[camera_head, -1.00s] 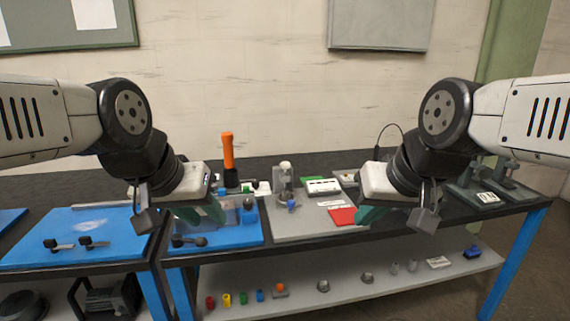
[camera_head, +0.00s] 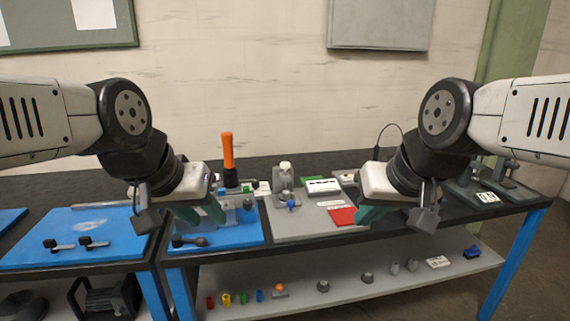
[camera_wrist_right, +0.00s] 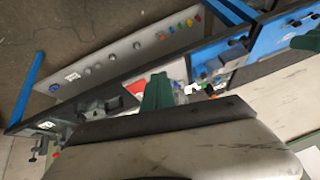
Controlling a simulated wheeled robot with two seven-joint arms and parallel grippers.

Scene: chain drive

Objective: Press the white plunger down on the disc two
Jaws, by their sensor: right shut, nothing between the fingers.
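A small device with a white upright top (camera_head: 285,168), likely the white plunger, stands on the grey mat (camera_head: 285,231) in the middle of the bench. A blue knob (camera_head: 291,204) shows at its front. Which part is disc two is too small to tell. My left gripper (camera_head: 208,214), with green fingers, hangs over the blue board to the left of the device; its finger gap is unclear. My right gripper (camera_head: 372,214) is to the right of the device, beside the red plate. In the right wrist view its green fingers (camera_wrist_right: 157,92) are together and empty.
An orange-handled tool (camera_head: 228,150) stands upright behind my left gripper. The red plate (camera_head: 342,216) and a white-topped block (camera_head: 322,186) lie right of the device. A blue board (camera_head: 222,236) is left. Grey fixtures (camera_head: 490,187) stand at the right end. A lower shelf holds small parts.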

